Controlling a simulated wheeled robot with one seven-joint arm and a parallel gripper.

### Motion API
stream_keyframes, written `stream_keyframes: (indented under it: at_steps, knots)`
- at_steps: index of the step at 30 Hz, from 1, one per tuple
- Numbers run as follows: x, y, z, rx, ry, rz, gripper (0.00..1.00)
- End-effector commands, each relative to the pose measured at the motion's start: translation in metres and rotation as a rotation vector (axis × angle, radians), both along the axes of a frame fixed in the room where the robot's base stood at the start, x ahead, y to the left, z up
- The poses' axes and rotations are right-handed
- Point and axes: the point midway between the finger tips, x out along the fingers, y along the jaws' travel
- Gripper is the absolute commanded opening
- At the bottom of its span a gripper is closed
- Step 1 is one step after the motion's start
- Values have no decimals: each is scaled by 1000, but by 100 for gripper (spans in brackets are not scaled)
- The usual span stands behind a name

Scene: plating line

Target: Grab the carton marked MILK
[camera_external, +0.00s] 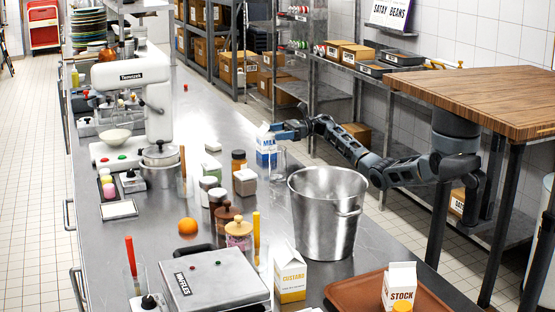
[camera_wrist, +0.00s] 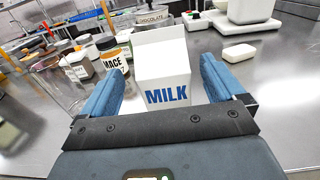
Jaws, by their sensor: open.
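The MILK carton (camera_external: 264,150) is white with blue lettering and stands upright on the steel counter, near its right edge. In the wrist view the carton (camera_wrist: 165,72) stands between the two blue fingers of my gripper (camera_wrist: 160,90), its MILK face toward me. The fingers are spread wide on either side of it.
A MACE jar (camera_wrist: 113,58) stands just left of the carton, near a clear glass (camera_wrist: 57,82). A large steel pot (camera_external: 328,215) stands on the near side. A white block (camera_wrist: 238,53) lies beyond the carton. The counter right of the carton (camera_wrist: 285,90) is bare.

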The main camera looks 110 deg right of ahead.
Motion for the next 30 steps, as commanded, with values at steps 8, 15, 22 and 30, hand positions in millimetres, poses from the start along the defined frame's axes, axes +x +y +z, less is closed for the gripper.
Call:
stream_keyframes:
  at_steps: [8,15,22,30]
  knots:
    - [24,-1,3,3,-3,1,96]
    - [57,-2,5,5,-4,0,96]
    - [61,-2,5,5,-4,-3,96]
    - [60,-2,5,5,-4,-2,73]
